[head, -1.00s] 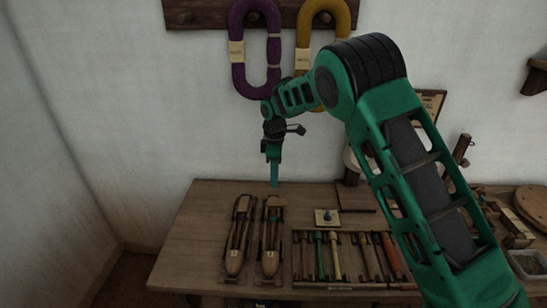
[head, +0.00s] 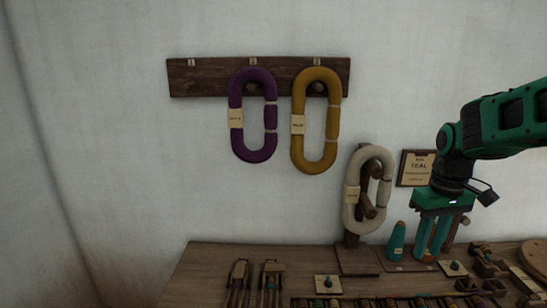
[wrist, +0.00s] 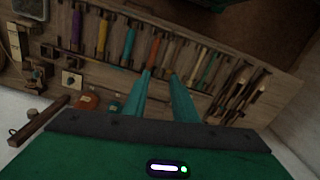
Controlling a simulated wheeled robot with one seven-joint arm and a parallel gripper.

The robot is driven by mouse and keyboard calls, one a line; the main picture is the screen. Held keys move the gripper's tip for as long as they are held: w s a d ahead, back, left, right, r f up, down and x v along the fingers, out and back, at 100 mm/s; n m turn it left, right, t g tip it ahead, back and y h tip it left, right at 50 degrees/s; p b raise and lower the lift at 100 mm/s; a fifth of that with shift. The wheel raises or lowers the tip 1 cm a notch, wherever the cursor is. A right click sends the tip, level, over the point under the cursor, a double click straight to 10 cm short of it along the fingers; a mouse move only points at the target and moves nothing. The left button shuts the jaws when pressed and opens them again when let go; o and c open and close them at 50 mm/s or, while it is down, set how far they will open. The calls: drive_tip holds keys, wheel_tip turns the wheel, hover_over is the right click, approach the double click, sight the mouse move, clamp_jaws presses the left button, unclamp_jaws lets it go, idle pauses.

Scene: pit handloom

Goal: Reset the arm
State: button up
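My green arm comes in from the right in the head view. My gripper (head: 430,258) points down above the right part of the bench, beside a teal cone (head: 396,242). Its two teal fingers are apart. In the wrist view my gripper (wrist: 160,74) also shows spread fingers with nothing held between them. The fingertips appear over the row of coloured bobbins there, but their height above it is hard to tell.
Purple (head: 253,115) and mustard (head: 316,120) hanks hang from a wall rack. A cream hank (head: 367,190) hangs on a wooden stand near my gripper, with a TEAL card (head: 416,168) behind. Shuttles (wrist: 238,92) lie beside the bobbin tray. Open space lies left of the arm.

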drive_tip(key=s+d+f+m, duration=0.1)
drive_tip(key=s+m, duration=0.3)
drive_tip(key=s, duration=0.7)
drive_tip(key=s+d+f+m, duration=0.1)
drive_tip(key=s+d+m, duration=0.2)
drive_tip(key=s, duration=0.8)
drive_tip(key=shift+s+d+f+m, duration=0.2)
drive_tip(key=shift+s+d+m, duration=0.15)
drive_tip(key=shift+m, duration=0.15)
drive_tip(key=shift+w, duration=0.1)
drive_tip(key=shift+w+f, duration=0.25)
drive_tip(key=shift+w, duration=0.35)
